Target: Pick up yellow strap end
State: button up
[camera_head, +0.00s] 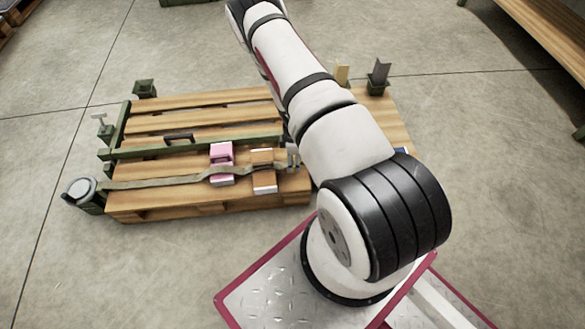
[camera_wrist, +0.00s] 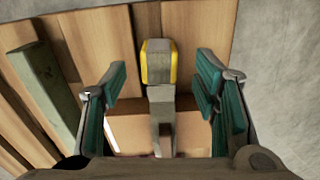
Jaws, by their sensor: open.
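In the wrist view, the strap end (camera_wrist: 158,63) is a grey block with yellow edges. It lies between and slightly beyond the fingertips of my gripper (camera_wrist: 163,78), with visible gaps to both teal-padded fingers. My gripper is open and empty. A grey strap piece (camera_wrist: 161,118) runs from the block back toward the palm.
A pink-and-white box (camera_head: 221,151) and a brown-and-white box (camera_head: 263,158) sit on the pallet by the strap. A green bar (camera_head: 220,142) crosses the pallet; it also shows in the wrist view (camera_wrist: 45,88). A round reel (camera_head: 82,189) stands at the left corner.

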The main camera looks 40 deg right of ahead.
notch_tip(320, 180, down, 3)
jog(key=shift+f+b, duration=0.15)
jog(key=shift+b, duration=0.55)
jog(key=c, duration=1.3)
